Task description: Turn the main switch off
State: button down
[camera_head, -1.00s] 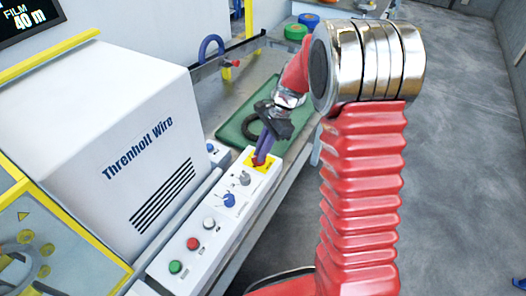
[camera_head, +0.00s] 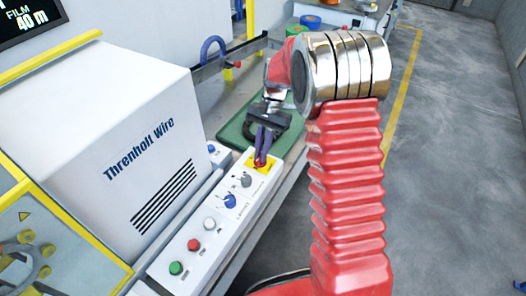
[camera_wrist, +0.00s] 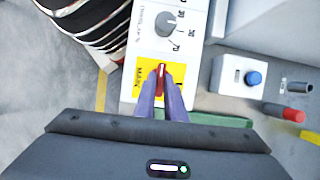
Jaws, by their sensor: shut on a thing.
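The main switch is a red handle (camera_wrist: 161,72) on a yellow plate (camera_wrist: 143,78) marked "MAIN", at the end of the white control panel (camera_head: 221,222). In the head view the yellow plate (camera_head: 250,162) shows below my fingers. My gripper (camera_wrist: 162,80) is shut on the red handle, with one purple finger on each side. In the wrist view the handle lies roughly along the panel's length. In the head view my gripper (camera_head: 261,158) points down at the plate, and the fingers hide much of the handle.
Near the switch are a grey knob (camera_head: 246,180), a blue knob (camera_head: 229,201), and white (camera_head: 209,223), red (camera_head: 194,244) and green (camera_head: 176,268) buttons. A small box with a blue button (camera_wrist: 253,78) sits beside the panel. The white machine housing (camera_head: 120,140) stands left.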

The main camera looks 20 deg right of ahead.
jog(key=shift+a, duration=0.15)
jog(key=c, duration=1.8)
grip_release()
jog(key=v, duration=1.3)
jog(key=shift+w+d+r, duration=0.15)
jog(key=shift+d+r, duration=0.1)
jog(key=shift+r, duration=0.05)
